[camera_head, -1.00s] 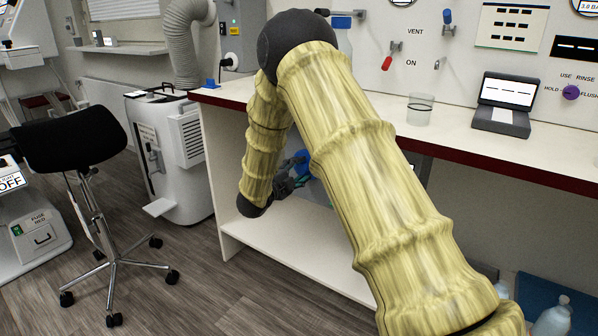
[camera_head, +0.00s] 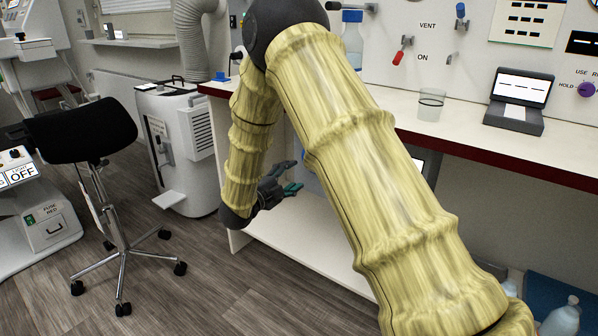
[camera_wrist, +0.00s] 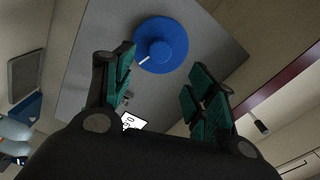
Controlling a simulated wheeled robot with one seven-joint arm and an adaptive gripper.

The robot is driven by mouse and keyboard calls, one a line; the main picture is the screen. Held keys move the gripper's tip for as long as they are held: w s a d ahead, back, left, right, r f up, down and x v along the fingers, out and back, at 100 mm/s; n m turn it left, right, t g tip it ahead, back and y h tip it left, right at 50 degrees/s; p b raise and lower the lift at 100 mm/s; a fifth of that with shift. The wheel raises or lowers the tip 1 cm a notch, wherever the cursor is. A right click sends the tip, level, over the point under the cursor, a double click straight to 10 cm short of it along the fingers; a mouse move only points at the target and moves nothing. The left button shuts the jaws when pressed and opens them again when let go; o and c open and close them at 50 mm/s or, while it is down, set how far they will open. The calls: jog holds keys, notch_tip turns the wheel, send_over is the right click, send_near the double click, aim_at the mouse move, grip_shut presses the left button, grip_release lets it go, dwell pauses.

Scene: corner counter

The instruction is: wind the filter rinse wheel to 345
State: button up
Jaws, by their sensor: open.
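The filter rinse wheel appears to be the round blue wheel (camera_wrist: 172,62) with a raised hub in the wrist view. It sits on a grey panel and bears a short white mark at its lower left. My gripper (camera_wrist: 163,72) is open, with its green-padded fingers on either side of the view and the wheel beyond them, apparently untouched. A white label (camera_wrist: 131,122) with partly hidden digits lies between the fingers. In the head view my gripper (camera_head: 284,186) is below the counter, and my arm hides most of what is behind it.
The counter (camera_head: 470,150) with its dark red edge runs above my gripper, carrying a glass (camera_head: 430,105) and a tablet device (camera_head: 517,100). A lower shelf (camera_head: 290,235) lies beneath. A black stool (camera_head: 85,130) and a white machine (camera_head: 180,140) stand left. Floor between is clear.

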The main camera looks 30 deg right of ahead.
jog(key=shift+v, duration=1.2)
